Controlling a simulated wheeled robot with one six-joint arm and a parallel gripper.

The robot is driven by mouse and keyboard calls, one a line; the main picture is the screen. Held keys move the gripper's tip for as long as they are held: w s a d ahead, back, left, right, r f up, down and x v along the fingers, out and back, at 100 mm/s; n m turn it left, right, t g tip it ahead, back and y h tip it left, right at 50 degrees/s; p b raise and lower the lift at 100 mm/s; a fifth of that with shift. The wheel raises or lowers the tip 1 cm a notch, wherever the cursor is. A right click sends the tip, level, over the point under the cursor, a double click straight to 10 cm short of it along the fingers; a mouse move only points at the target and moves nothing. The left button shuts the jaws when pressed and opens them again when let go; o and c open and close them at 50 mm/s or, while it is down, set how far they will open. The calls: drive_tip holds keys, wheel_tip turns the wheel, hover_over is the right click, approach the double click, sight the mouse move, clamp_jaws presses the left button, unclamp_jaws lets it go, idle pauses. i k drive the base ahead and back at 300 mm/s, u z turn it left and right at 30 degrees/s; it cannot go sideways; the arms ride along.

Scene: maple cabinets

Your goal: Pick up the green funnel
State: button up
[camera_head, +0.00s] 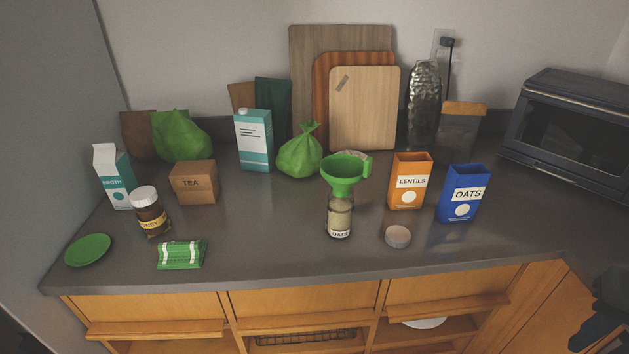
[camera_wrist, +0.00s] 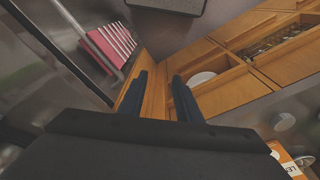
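The green funnel (camera_head: 344,178) sits upright in the mouth of a glass jar labelled OATS (camera_head: 339,217), near the middle of the counter in the head view. Its wide cone is on top, with a tab at the right of the rim. My gripper (camera_wrist: 164,83) shows in the wrist view with two dark fingers apart and nothing between them. It is away from the funnel, and the funnel is not seen in the wrist view. A dark part of my arm shows at the lower right of the head view.
A lentils box (camera_head: 409,182) and an oats box (camera_head: 463,194) stand right of the jar. A round lid (camera_head: 397,236) lies in front. A green bag (camera_head: 300,155) and cutting boards (camera_head: 363,110) are behind.

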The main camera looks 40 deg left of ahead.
sight(343, 172)
drive_tip(key=u, duration=2.2)
drive_tip(key=k, duration=0.15)
drive_tip(key=u, duration=0.05)
